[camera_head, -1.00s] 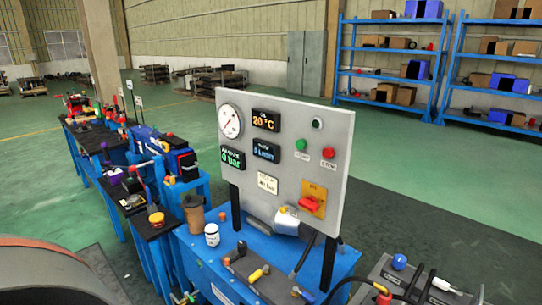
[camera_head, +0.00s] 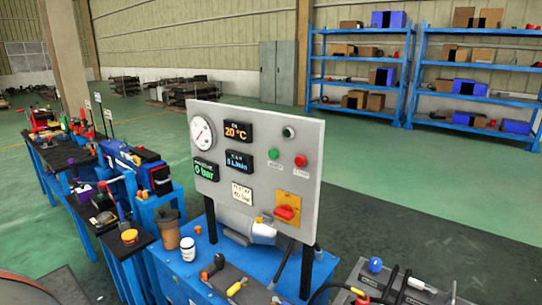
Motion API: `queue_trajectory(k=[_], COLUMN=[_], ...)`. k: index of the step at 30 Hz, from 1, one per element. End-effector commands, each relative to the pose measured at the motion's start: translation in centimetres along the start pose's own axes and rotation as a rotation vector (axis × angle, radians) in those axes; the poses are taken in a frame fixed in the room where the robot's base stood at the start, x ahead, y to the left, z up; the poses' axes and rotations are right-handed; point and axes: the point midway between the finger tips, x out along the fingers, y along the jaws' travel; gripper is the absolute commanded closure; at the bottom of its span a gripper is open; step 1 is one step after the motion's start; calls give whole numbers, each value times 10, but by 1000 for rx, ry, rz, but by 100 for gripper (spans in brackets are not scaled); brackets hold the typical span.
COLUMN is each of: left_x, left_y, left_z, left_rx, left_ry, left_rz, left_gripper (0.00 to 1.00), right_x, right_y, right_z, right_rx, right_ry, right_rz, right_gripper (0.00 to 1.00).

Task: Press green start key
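The green start key (camera_head: 273,154) is a small round green button on the right half of a grey upright control panel (camera_head: 225,203). A round red button (camera_head: 301,160) sits just right of it, and a small label is under each. A red rotary switch on a yellow plate (camera_head: 287,208) is below them. A round gauge (camera_head: 202,132) and several dark displays fill the left half. Neither of my grippers shows in the head view.
The panel stands on a blue bench (camera_head: 180,272) with a white jar (camera_head: 188,249), a brown cup (camera_head: 168,229) and hoses. More blue benches with tools run back on the left. Blue shelves (camera_head: 409,75) with boxes stand at the back right. Open green floor lies between.

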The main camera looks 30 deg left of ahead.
Motion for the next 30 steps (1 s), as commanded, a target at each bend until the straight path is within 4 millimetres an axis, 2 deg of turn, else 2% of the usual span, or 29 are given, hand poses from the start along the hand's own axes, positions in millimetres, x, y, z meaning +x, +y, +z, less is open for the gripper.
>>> queue_trajectory(k=[1,3,4,30], left_x=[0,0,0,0], left_y=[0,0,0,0], left_z=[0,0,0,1], left_rx=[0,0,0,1], left_ry=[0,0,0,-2], left_rz=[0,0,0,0], left_gripper=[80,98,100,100], right_x=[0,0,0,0], right_y=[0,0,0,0], right_z=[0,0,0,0], right_rx=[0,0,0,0], right_ry=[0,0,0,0], right_rz=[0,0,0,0], right_gripper=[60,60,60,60])
